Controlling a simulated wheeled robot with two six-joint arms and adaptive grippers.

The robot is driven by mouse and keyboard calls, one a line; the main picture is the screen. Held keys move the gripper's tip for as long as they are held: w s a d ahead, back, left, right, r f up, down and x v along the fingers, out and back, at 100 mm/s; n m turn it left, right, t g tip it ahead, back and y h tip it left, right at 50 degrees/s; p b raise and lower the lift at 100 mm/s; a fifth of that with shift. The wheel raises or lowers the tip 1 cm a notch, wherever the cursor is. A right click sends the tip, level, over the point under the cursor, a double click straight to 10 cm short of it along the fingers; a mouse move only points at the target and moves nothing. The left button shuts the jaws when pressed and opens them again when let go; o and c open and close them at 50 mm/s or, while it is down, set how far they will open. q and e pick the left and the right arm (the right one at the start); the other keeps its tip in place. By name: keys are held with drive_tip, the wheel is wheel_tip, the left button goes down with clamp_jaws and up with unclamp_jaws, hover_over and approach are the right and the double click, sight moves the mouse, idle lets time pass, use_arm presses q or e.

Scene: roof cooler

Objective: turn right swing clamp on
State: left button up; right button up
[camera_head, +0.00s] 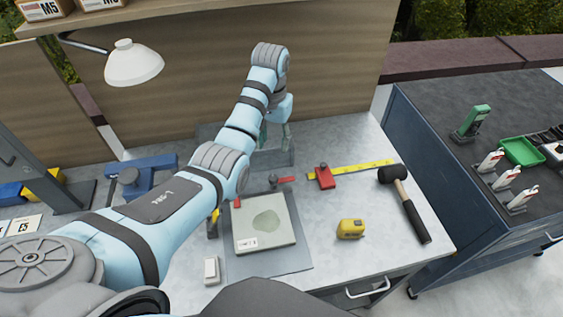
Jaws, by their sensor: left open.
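A pale square plate (250,238) with a greenish patch lies on a grey fixture base (297,255) on the bench. A small clamp with a red handle (286,180) stands behind the plate's back right corner; its handle points right. Another red handle (237,203) shows at the plate's left side, partly hidden by my left arm. I cannot tell whether either clamp presses on the plate. My left gripper (286,142) is open, pointing down behind the right clamp and apart from it. My forearm and wrist hide part of it. My right gripper is not in view.
A red block (324,177), yellow ruler (370,167), tape measure (351,229) and black-headed hammer (408,202) lie right of the fixture. A blue vise (140,178) is at left, a lamp (133,63) above. A grey box (268,158) stands behind the gripper.

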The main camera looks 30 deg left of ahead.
use_arm(q)
drive_tip(key=b, duration=0.1)
approach(274, 177)
drive_tip(key=s, duration=0.2)
drive_tip(key=f, duration=0.2)
drive_tip(key=w+f+b, duration=0.1)
drive_tip(key=f, duration=0.2)
drive_tip(key=shift+w+a+f, duration=0.1)
drive_tip(key=shift+f, duration=0.25)
drive_tip(key=f, duration=0.3)
drive_tip(key=shift+w+b, duration=0.4)
drive_tip(key=shift+f, duration=0.2)
drive_tip(key=shift+s+r, duration=0.2)
drive_tip(key=shift+s, duration=0.15)
drive_tip(key=shift+c, duration=0.6)
drive_tip(key=c, duration=0.3)
clamp_jaws()
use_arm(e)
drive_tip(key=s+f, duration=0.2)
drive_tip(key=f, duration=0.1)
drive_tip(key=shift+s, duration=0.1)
